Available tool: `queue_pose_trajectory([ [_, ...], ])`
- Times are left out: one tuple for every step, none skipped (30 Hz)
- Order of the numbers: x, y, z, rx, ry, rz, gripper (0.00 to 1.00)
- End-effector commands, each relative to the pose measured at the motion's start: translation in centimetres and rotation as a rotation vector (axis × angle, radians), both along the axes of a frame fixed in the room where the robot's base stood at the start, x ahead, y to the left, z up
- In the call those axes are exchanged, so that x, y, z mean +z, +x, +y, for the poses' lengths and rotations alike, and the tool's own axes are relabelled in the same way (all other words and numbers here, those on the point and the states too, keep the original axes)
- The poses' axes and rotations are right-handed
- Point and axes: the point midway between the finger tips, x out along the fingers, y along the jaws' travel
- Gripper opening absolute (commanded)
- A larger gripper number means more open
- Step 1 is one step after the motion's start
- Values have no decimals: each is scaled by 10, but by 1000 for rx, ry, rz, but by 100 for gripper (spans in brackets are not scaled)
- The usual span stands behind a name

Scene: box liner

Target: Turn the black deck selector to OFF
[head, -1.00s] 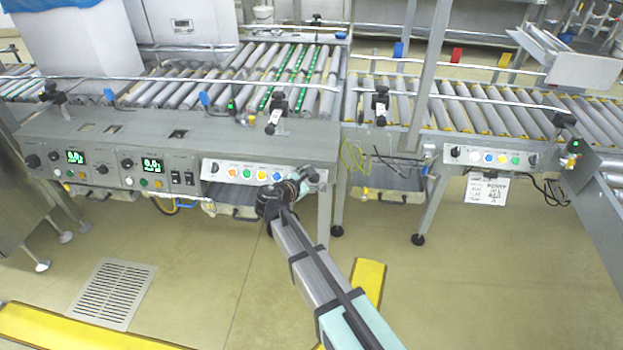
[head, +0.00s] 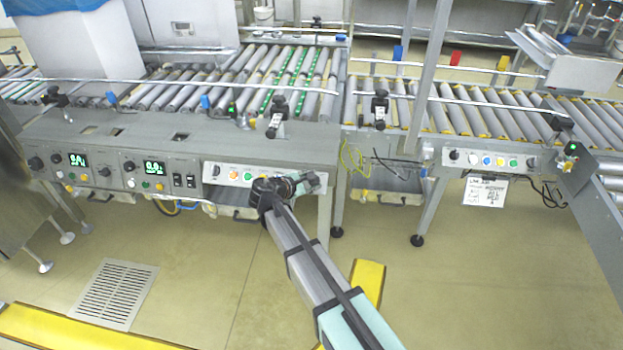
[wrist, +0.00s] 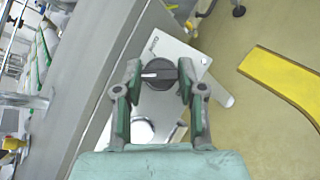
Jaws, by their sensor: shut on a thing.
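The black deck selector (wrist: 158,74) is a round knob with a white pointer mark, on a pale plate (wrist: 178,47) in the wrist view. The mark lies across the knob and points to the picture's left. My gripper (wrist: 158,80) is shut on the knob, with one finger on each side of it. Small lettering on the plate is too small to read. In the head view my gripper is at the right end of the white control strip (head: 212,169), and my own wrist hides the knob.
Orange and green buttons (head: 247,175) show on the strip left of my wrist. Two green displays (head: 154,167) and other knobs are further left. A similar panel (head: 487,159) is on the right conveyor. Yellow floor barriers (head: 367,282) stand near my arm.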

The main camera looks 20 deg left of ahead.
Motion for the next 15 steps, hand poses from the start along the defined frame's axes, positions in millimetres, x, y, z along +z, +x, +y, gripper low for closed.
queue_pose_trajectory([
  [4,2,2,-32,27,6,5],
  [4,3,3,-51,44,10,5],
  [4,3,3,-77,66,14,5],
  [4,3,3,-97,84,17,5],
  [4,3,3,-116,100,20,5],
  [4,3,3,-142,122,25,5],
  [5,3,3,-160,138,28,5],
  [5,3,3,-178,154,31,5],
  [5,3,3,-202,174,35,5],
  [5,4,3,-218,189,38,5],
  [5,4,3,-235,203,41,5],
  [5,4,2,-256,221,45,5],
  [5,4,2,-271,233,47,5],
  [4,4,2,-284,245,49,5],
  [4,4,2,-302,261,53,5],
])
